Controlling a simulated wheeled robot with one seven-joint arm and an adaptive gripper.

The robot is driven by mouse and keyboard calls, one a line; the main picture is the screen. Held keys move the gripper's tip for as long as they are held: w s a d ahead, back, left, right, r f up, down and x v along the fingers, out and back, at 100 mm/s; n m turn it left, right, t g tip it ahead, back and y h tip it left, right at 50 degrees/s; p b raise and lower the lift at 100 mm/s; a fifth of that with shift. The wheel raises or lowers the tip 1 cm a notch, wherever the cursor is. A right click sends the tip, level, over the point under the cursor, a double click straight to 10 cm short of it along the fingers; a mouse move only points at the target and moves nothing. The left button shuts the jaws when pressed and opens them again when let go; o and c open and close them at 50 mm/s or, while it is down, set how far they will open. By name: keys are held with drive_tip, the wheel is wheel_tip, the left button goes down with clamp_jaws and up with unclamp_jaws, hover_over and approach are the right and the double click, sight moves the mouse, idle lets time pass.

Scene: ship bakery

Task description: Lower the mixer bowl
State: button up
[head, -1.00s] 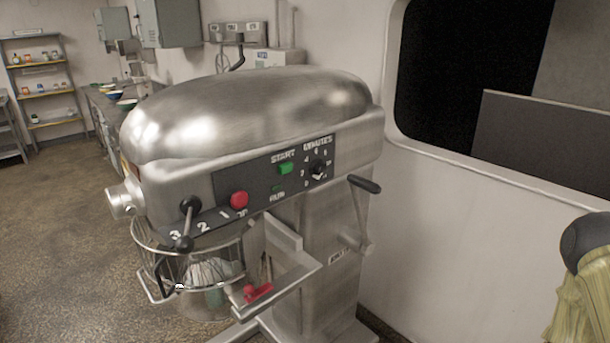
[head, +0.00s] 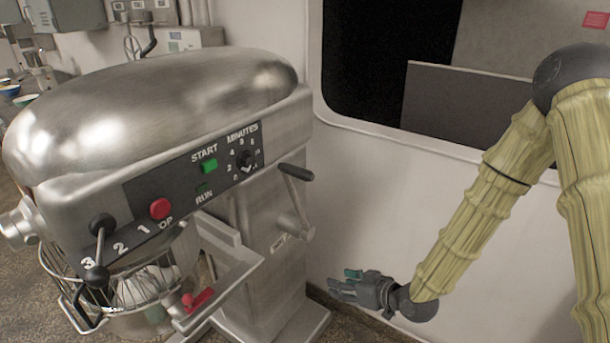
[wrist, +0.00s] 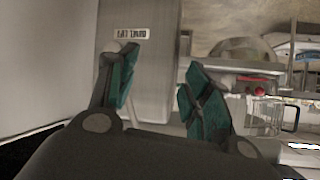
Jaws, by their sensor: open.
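The metal stand mixer (head: 150,110) fills the left of the head view. Its bowl (head: 150,320) sits low under the head inside a wire guard (head: 62,262), partly hidden, with a whisk inside. A crank lever with a black handle (head: 296,172) sticks out from the side of the mixer column (head: 265,220). My gripper (head: 345,285) is right of the column and below the crank, touching nothing visible. In the wrist view my gripper (wrist: 158,85) has its two green-padded fingers spread apart and empty, with the column (wrist: 140,65) behind them.
A red-handled clamp (head: 198,299) is on the bowl support. The wall (head: 390,190) with a dark window opening (head: 385,60) stands behind my arm. A counter with bowls (head: 15,95) is at the far left. Floor shows below my gripper.

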drive_tip(key=w+r+n+t+y, duration=0.25)
drive_tip(key=w+r, duration=0.35)
drive_tip(key=r, duration=0.7)
drive_tip(key=n+y+p, duration=0.1)
drive_tip(key=n+y, duration=0.3)
drive_tip(key=n, duration=0.1)
approach(313, 178)
drive_tip(key=x, duration=0.2)
drive_tip(key=shift+m+g, duration=0.25)
drive_tip(key=p+x, duration=0.3)
drive_tip(key=x, duration=0.7)
drive_tip(key=shift+w+a+r+p, duration=0.1)
drive_tip(key=shift+w+p, duration=0.1)
drive_tip(key=shift+p, duration=0.15)
